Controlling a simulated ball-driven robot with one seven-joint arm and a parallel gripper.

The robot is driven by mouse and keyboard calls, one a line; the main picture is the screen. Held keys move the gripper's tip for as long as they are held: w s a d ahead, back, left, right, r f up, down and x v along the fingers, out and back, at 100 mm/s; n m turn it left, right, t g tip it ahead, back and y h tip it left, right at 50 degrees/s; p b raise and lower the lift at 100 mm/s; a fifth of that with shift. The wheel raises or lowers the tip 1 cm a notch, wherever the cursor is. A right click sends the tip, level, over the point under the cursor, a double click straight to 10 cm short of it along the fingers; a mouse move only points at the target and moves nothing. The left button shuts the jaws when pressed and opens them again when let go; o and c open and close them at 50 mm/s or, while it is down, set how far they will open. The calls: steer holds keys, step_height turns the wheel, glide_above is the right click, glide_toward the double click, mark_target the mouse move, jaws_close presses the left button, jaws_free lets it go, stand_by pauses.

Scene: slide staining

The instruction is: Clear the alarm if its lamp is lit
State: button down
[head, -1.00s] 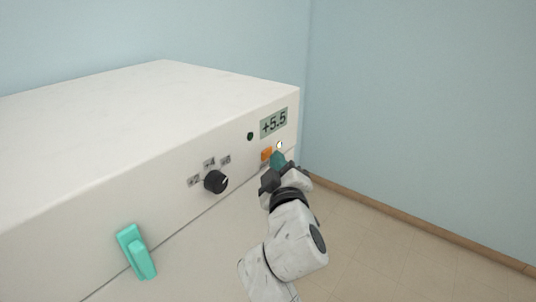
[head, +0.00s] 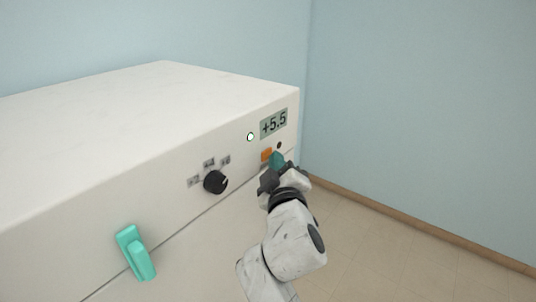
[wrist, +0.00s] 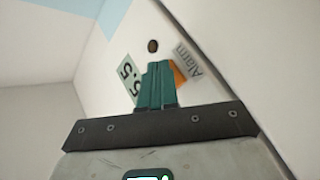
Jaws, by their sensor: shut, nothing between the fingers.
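The alarm lamp (head: 279,145) on the front of the white machine is dark; in the wrist view it is a brown-black dot (wrist: 153,46) near the "Alarm" label (wrist: 187,62). An orange button (head: 266,154) sits just left of my gripper in the head view, and part of it shows behind my fingers in the wrist view (wrist: 179,76). My gripper (head: 277,158) is shut and empty, its teal fingertips at the panel by the button. I cannot tell whether they touch it.
The machine also carries a lit round lamp (head: 250,137), a display reading +5.5 (head: 273,123), a black knob (head: 215,182) with several small labels, and a teal handle (head: 136,252). Open floor (head: 400,245) lies to the right, before the blue wall.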

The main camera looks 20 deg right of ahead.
steer(key=shift+s+d, duration=0.35)
steer(key=shift+s, duration=0.15)
steer(key=s+d+p, duration=0.1)
steer(key=s, duration=0.1)
steer(key=s+d+p, duration=0.1)
steer(key=s+d, duration=0.1)
stand_by(0.4)
stand_by(0.5)
steer(key=s+d+f+m+g, duration=0.3)
steer(key=s+d+f+g, duration=0.15)
steer(key=s+f, duration=0.4)
steer(key=s+d+f+m+g, duration=0.2)
steer(key=s+d+f+g, duration=0.25)
steer(key=f, duration=0.65)
steer(key=s+a+f+m+g+y, duration=0.1)
steer(key=s+f+g, duration=0.3)
steer(key=s, duration=0.7)
steer(key=s+f+m+g+y, duration=0.2)
steer(key=s+f+g, duration=0.2)
steer(key=s+f, duration=0.3)
steer(key=s, duration=0.5)
steer(key=shift+a+f+g, duration=0.25)
steer(key=shift+a+g, duration=0.05)
steer(key=shift+a, duration=0.05)
